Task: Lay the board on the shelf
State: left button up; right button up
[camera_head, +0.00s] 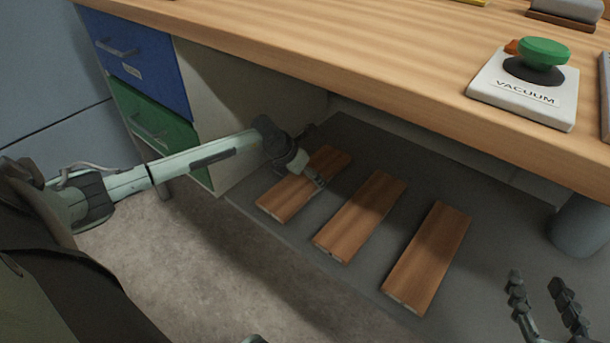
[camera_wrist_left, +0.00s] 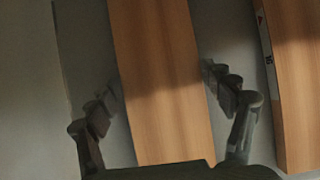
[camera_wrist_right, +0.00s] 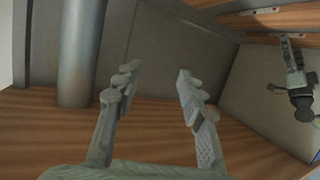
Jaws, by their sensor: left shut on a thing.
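Three brown wooden boards lie side by side on the dark grey shelf (camera_head: 425,168) under the workbench: a left board (camera_head: 283,202), a middle board (camera_head: 358,218) and a right board (camera_head: 428,260). My left gripper (camera_head: 317,177) reaches in from the left and is shut on the left board, its fingers on either long side. In the left wrist view the held board (camera_wrist_left: 163,75) runs between the fingers, with another board (camera_wrist_left: 300,90) to its right. My right gripper (camera_head: 537,280) is open and empty at the lower right; its spread fingers also show in the right wrist view (camera_wrist_right: 157,75).
The workbench top (camera_head: 360,55) overhangs the shelf. A drawer unit with blue (camera_head: 145,60) and green (camera_head: 155,125) drawers stands at left. A grey round leg (camera_head: 582,225) stands at right. A vacuum button box (camera_head: 525,90) sits on the bench.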

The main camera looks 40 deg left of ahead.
jog(key=shift+a+r, duration=0.1)
jog(key=shift+r, duration=0.05)
pick_arm(q)
jog(key=o, duration=1.4)
pick_arm(e)
jog(key=shift+a+r, duration=0.15)
jog(key=shift+r, duration=0.15)
pick_arm(q)
jog(key=shift+r, duration=0.1)
